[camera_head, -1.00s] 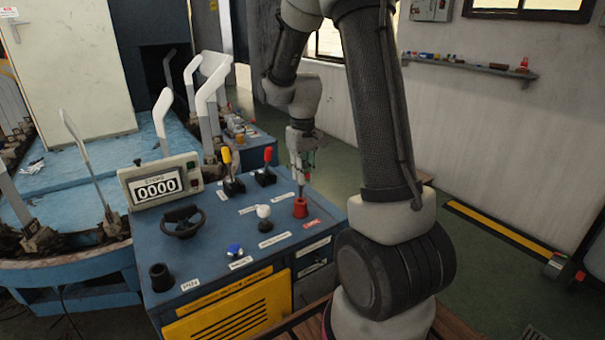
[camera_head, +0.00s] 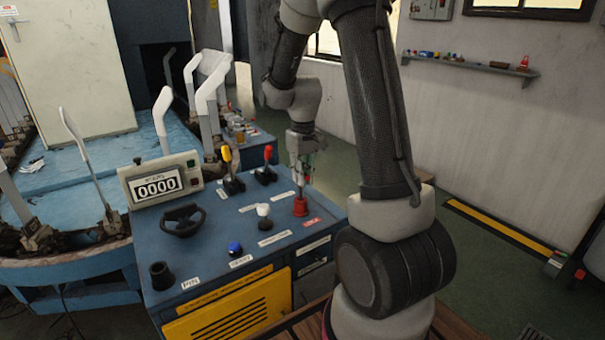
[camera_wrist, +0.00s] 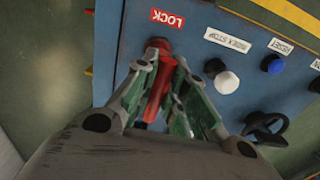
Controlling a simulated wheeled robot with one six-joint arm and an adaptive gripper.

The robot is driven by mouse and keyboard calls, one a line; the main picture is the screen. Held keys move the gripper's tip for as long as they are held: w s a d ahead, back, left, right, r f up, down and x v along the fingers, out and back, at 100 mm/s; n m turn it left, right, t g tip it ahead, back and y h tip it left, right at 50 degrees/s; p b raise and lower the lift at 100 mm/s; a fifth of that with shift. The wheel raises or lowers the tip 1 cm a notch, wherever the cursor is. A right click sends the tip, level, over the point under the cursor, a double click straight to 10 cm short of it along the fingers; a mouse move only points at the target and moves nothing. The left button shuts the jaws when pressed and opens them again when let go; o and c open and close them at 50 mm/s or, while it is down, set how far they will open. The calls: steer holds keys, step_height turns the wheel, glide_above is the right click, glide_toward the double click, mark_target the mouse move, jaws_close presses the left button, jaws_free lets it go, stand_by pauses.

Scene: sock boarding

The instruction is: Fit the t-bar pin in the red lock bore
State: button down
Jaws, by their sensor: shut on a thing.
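The red lock bore (camera_head: 300,208) is a collar on the right part of the blue console top. In the wrist view the red collar (camera_wrist: 158,44) shows below the "LOCK" label. My gripper (camera_head: 303,165) is above the bore, and its fingers (camera_wrist: 160,95) are shut on the t-bar pin (camera_wrist: 153,98), which shows red between them. In the head view the pin's thin shaft (camera_head: 301,188) points down, close to upright, and meets the collar's outline. How far its tip is inside the bore is hidden.
The console top (camera_head: 200,235) also bears a white knob (camera_head: 264,211), a blue button (camera_head: 235,248), a black handwheel (camera_head: 183,221), a black socket (camera_head: 161,275) by the "PIN" label, yellow (camera_head: 227,155) and red (camera_head: 267,154) levers, and a counter (camera_head: 160,178) reading 0000.

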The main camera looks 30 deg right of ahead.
steer(key=shift+f, duration=2.2)
steer(key=c, duration=1.4)
jaws_free()
steer(key=shift+r, duration=0.1)
step_height(320, 180, up, 12)
steer(key=shift+f, duration=0.1)
